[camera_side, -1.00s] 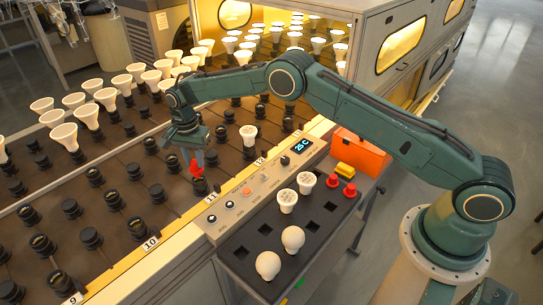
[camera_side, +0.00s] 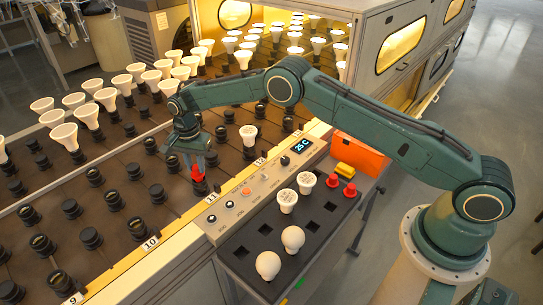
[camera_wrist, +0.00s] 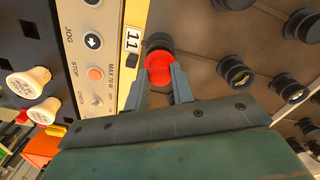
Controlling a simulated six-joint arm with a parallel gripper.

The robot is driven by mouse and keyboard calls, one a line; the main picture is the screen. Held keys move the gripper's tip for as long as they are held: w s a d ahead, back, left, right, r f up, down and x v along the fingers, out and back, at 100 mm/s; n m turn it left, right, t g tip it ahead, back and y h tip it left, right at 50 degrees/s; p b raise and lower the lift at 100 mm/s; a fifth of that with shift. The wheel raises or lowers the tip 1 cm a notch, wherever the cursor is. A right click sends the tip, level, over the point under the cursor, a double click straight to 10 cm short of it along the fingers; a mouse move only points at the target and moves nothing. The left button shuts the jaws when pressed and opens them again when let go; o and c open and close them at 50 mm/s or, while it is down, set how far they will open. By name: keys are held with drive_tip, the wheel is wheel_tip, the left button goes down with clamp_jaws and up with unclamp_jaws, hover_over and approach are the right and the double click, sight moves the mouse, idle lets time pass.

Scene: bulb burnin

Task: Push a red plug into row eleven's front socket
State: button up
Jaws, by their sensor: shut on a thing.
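My gripper (camera_side: 196,163) is shut on a red plug (camera_side: 198,174), directly above the front socket (camera_side: 200,188) beside the row 11 label (camera_side: 211,197). In the wrist view my gripper's two fingers (camera_wrist: 160,82) flank the red plug (camera_wrist: 159,64). The black socket (camera_wrist: 159,42) shows just beyond it, largely covered by the plug. The plug looks upright and at the socket's mouth; I cannot tell how deep it sits. Two more red plugs (camera_side: 333,180) stand on the black tray.
The control panel (camera_side: 259,183) runs beside the yellow rail. The black tray (camera_side: 239,252) holds white bulbs (camera_side: 293,239) and a yellow block (camera_side: 344,168). An orange bin (camera_side: 361,150) is behind it. Neighbouring sockets (camera_wrist: 235,74) are empty; a bulb (camera_side: 248,135) stands in row twelve.

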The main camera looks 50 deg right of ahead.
sight(196, 167)
drive_tip(key=shift+f, duration=0.65)
drive_tip(key=o, duration=1)
drive_tip(key=shift+o, duration=0.2)
drive_tip(key=shift+r, duration=0.1)
wheel_tip(196, 167, up, 14)
drive_tip(key=shift+f, duration=0.2)
drive_tip(key=shift+r, duration=0.15)
